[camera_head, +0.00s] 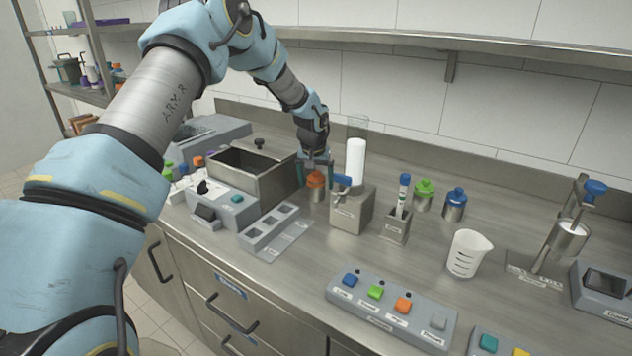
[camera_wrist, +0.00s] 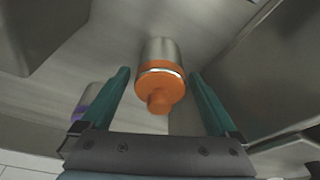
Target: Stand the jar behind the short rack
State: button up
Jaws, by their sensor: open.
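A metal jar with an orange lid (camera_head: 316,180) stands on the counter between the open box and the dispenser. My gripper (camera_head: 316,167) is open above it, pointing down. In the wrist view the orange-lidded jar (camera_wrist: 160,82) lies between the two spread teal fingers, with no visible contact. Jars with a green lid (camera_head: 423,195) and a blue lid (camera_head: 455,204) stand farther right. A low grey rack with square slots (camera_head: 288,241), which looks like the short rack, lies nearer the front edge. A purple-lidded jar (camera_wrist: 88,108) shows partly behind the left finger.
An open metal box (camera_head: 285,188) is close on the left of my gripper. A dispenser with a white column (camera_head: 351,212) is close on the right. A tube holder (camera_head: 396,226), a white beaker (camera_head: 467,254) and a button panel (camera_head: 390,308) stand farther right.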

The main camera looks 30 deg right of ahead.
jog(key=b+v, duration=0.4)
jog(key=v, duration=0.8)
jog(key=s+a+n+y, duration=0.1)
jog(key=s+a+n, duration=0.1)
jog(key=a, duration=1.2)
jog(key=s+a+n, duration=0.1)
jog(key=s+a, duration=0.1)
jog(key=a, duration=1.2)
jog(key=s+a+f+n, duration=0.2)
jog(key=s+a+n, duration=0.1)
jog(key=s+a, duration=1)
jog(key=shift+a+g+y, duration=0.3)
jog(key=shift+a+g, duration=0.1)
jog(key=shift+a, duration=0.55)
jog(key=shift+c, duration=0.2)
